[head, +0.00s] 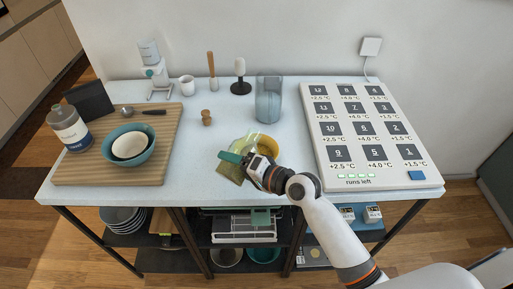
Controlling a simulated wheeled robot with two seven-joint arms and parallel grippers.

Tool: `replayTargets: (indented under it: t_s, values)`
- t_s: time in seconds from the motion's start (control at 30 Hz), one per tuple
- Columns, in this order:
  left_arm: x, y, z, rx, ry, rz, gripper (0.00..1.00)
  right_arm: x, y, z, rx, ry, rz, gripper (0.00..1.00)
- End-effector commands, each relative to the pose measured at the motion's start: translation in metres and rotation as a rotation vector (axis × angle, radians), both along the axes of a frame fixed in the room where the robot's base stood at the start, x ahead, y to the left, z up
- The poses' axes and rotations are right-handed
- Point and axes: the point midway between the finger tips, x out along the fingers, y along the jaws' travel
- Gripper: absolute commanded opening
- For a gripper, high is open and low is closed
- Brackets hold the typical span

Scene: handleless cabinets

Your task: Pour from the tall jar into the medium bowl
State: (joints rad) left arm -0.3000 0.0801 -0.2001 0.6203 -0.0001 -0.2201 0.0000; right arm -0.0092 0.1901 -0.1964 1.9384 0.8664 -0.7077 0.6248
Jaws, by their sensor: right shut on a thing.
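A tall blue-grey glass jar (268,100) stands upright at the back middle of the table. A yellow bowl (268,143) lies near the front middle, partly hidden by my right gripper. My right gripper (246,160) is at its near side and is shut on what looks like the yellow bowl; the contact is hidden. A pale yellow translucent shape overlaps the bowl's left side and is hard to make out. My left gripper is not in view.
The wooden board (165,130) also carries a bottle (69,128) and a ladle (140,111). A wooden shaker (206,118), a white mug (187,85) and a dark-based goblet (240,75) stand behind. A large white panel (375,180) fills the right. An olive cloth (229,173) lies near the gripper.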

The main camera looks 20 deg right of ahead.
Motion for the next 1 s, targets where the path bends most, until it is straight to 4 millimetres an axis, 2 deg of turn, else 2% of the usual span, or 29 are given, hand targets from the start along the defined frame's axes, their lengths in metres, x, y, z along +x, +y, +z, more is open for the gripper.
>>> replayTargets:
  t_s: [1.0]
  values:
    - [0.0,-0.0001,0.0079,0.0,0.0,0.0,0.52,0.0008,-0.0002,0.0026,0.044,0.038,0.0,0.28]
